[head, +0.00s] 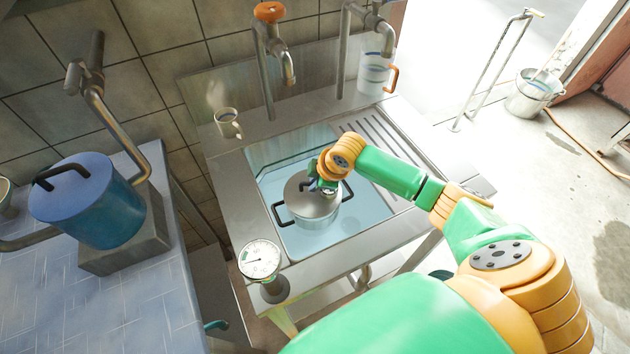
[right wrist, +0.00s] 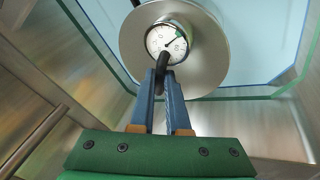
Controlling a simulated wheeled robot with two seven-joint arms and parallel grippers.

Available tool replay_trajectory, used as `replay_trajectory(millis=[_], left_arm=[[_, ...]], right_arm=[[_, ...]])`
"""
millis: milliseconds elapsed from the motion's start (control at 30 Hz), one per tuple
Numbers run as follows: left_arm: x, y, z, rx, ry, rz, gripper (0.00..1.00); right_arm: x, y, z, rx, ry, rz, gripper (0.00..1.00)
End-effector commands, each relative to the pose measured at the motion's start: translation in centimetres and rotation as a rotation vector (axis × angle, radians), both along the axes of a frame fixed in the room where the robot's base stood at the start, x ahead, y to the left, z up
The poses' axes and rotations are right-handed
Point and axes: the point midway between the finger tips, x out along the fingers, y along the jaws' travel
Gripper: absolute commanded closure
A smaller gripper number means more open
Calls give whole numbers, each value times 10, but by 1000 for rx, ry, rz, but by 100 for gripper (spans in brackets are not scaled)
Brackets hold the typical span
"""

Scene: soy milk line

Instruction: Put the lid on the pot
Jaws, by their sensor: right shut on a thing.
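A silver pot (head: 318,222) with black side handles stands in the sink basin. A round silver lid (head: 296,188) is over its top. In the right wrist view the lid (right wrist: 208,70) shows as a steel disc with a white dial gauge (right wrist: 166,42) and a black handle (right wrist: 162,68). My right gripper (head: 322,187) is at the lid, its blue fingers (right wrist: 161,78) shut on the black handle. My gripper partly hides the lid in the head view. I cannot tell whether the lid rests fully on the rim. My left gripper is not in view.
The steel sink (head: 240,200) has a ribbed drainboard (head: 375,140) to the right and taps (head: 285,65) behind. A mug (head: 228,124) stands on the back ledge, a gauge (head: 260,262) at the front left corner. A blue lidded pot (head: 95,215) stands on the left counter.

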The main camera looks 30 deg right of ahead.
Motion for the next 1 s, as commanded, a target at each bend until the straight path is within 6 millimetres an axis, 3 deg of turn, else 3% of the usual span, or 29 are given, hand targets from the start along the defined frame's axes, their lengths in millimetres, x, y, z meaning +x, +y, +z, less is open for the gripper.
replay_trajectory(millis=[567,833,867,900,967,1000], left_arm=[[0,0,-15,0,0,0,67],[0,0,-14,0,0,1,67],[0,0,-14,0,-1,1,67],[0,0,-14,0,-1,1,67],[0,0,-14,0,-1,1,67],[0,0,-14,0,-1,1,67]], right_arm=[[0,0,-22,0,0,0,100],[0,0,-22,0,0,0,100],[0,0,-22,0,0,0,78],[0,0,-22,0,0,0,67],[0,0,-22,0,0,0,51],[0,0,-22,0,0,0,51]])
